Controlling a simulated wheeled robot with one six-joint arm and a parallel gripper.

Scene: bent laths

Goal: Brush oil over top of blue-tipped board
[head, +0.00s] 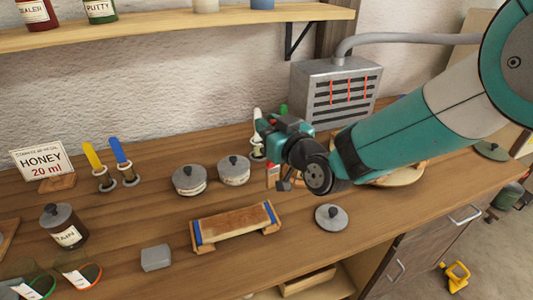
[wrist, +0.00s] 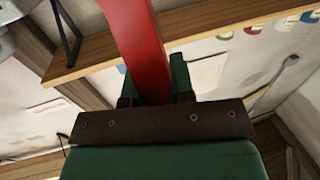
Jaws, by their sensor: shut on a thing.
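The blue-tipped board (head: 232,224) is a short brown lath with blue ends. It lies on a wooden cradle on the bench in the head view, and its top looks mottled brown. My gripper (head: 268,128) is above the back of the bench, behind and to the right of the board and apart from it. In the wrist view, my gripper (wrist: 155,88) is shut on a red handle (wrist: 143,45). The handle's far end is out of the wrist view, so I cannot see any bristles. No container marked oil can be made out.
Two lidded pots (head: 189,180) (head: 234,170) stand behind the board, and a loose lid (head: 331,217) lies to its right. Yellow (head: 92,157) and blue (head: 120,152) handles stand in holders near a honey sign (head: 42,162). A dark jar (head: 62,228) and grey block (head: 156,257) are left.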

